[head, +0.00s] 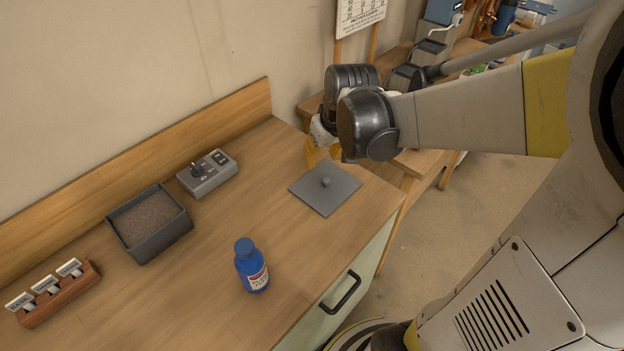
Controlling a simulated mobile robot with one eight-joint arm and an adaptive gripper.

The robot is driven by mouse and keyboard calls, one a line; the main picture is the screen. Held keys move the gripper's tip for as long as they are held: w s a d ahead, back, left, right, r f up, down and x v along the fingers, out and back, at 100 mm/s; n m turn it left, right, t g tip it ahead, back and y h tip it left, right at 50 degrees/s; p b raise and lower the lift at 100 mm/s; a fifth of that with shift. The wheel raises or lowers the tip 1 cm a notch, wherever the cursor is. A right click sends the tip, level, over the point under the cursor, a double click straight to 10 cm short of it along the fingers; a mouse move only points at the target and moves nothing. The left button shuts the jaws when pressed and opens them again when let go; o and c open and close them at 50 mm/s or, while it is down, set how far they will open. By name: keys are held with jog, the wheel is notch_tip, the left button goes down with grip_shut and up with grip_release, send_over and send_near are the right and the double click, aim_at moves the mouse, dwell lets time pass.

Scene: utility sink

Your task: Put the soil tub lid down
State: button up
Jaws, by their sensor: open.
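The soil tub lid (340,197) is a flat grey square with a round knob on top. It appears to lie flat on the wooden counter, close to the right edge. The soil tub (165,242) is a dark grey open box filled with brown soil, on the left part of the counter, apart from the lid. My gripper (318,157) is behind the lid, beside its far edge, and open. It is partly hidden by my wrist, and its fingertips are hard to make out. Nothing shows between its fingers.
A grey control box (208,175) with a knob sits near the backboard. A blue bottle (252,268) stands near the front edge. A wooden holder with white labels (58,293) is at the far left. Bare counter lies between the tub, bottle and lid.

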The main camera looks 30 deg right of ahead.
jog(key=s+a+r+t, duration=0.3)
jog(key=s+a+r, duration=0.3)
jog(key=s+a, duration=0.4)
jog(key=shift+s+a, duration=0.25)
jog(key=shift+s, duration=0.75)
jog(key=shift+r, duration=0.1)
